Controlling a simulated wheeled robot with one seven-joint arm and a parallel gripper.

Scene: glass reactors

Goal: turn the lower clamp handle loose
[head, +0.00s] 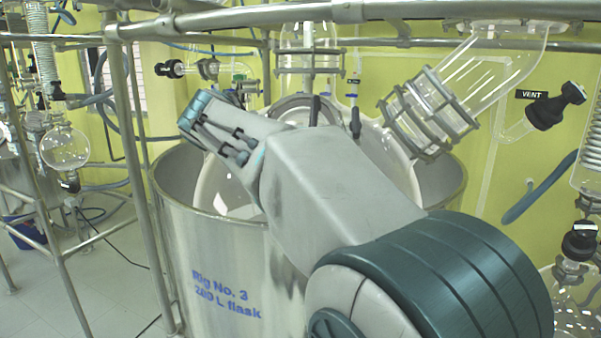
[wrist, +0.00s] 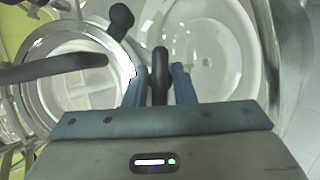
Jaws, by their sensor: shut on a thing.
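In the wrist view my gripper (wrist: 160,88) has its two blue-grey fingers on either side of an upright black clamp handle (wrist: 160,60), shut on it. The handle's rounded top stands above the fingertips; its lower part and its pivot are hidden. Whether it is the lower clamp handle cannot be told from this view. A second black handle (wrist: 121,18) stands above and to the left, near a metal ring around a glass neck.
A long dark bar (wrist: 50,70) crosses the left of the wrist view. In the head view, a large steel vessel (head: 225,270) surrounds the glass flask. A metal rail (head: 240,18) runs overhead. A clamped glass tube (head: 430,110) and a black vent valve (head: 555,105) are at right.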

